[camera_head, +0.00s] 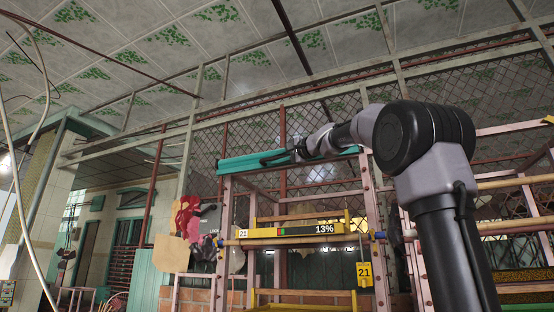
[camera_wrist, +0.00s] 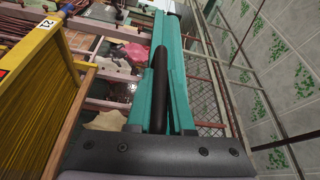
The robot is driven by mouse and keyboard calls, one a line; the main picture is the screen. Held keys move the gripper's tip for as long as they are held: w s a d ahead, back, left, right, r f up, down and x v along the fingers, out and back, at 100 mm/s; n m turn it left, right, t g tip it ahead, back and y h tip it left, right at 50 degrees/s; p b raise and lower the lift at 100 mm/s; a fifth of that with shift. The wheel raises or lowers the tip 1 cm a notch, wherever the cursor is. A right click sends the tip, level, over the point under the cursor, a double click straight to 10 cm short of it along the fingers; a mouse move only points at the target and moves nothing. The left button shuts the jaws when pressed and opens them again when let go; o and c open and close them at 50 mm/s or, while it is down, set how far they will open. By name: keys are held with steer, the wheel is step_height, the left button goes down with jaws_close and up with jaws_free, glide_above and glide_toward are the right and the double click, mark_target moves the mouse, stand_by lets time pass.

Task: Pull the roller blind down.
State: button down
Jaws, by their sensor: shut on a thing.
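A long teal bar (camera_head: 240,163) lies across the top of a pink metal frame. I cannot tell whether it is the roller blind; no hanging blind sheet is clear in either view. My gripper (camera_head: 272,158) is at this bar, its dark fingers along the bar's length. In the wrist view the teal bar (camera_wrist: 178,85) runs away from my gripper (camera_wrist: 160,55), with teal edges on both sides of a dark finger. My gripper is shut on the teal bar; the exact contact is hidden.
A yellow rack (camera_head: 290,231) marked 21 and 13% sits below the bar. Its yellow strands (camera_wrist: 40,100) are close on the left in the wrist view. Wire mesh (camera_head: 340,108) stands behind. A red and pink bundle (camera_head: 186,220) hangs at left. The tiled ceiling (camera_head: 180,40) is above.

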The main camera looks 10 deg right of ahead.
stand_by(0.3)
step_height(320, 180, down, 27)
stand_by(0.4)
steer(key=c, duration=0.8)
jaws_free()
steer(key=v, duration=1)
steer(key=shift+s+d, duration=0.25)
steer(key=shift+s, duration=0.1)
